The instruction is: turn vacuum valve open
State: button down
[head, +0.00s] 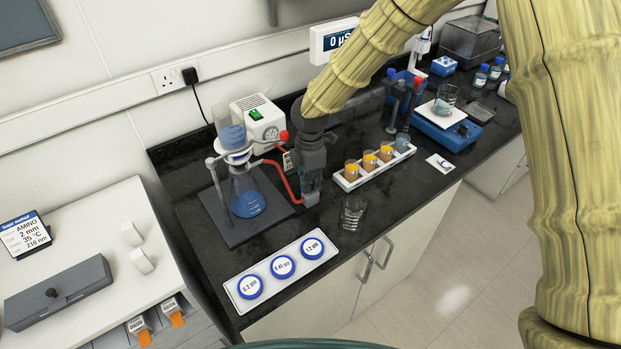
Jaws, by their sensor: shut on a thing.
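My gripper (311,194) is at the right end of the red vacuum hose (284,179), low over the black bench. It is shut on what appears to be the vacuum valve, which the fingers mostly hide; I cannot tell how its handle is turned. The hose runs left to the filter flask (247,194), which holds blue liquid. A glass funnel (229,126) with blue liquid sits above the flask. The white vacuum pump (262,121) with a green switch stands behind, left of my gripper.
A white rack of beakers (350,183) is close to the right of my gripper. An empty glass beaker (353,213) stands in front of it. A white tray of three round filters (260,263) lies at the front left. A blue balance (448,131) stands farther right.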

jog(key=shift+w+r+n+p, duration=0.1)
jog(key=shift+n+p, duration=0.25)
jog(key=shift+n, duration=0.95)
jog(key=c, duration=1.5)
grip_release()
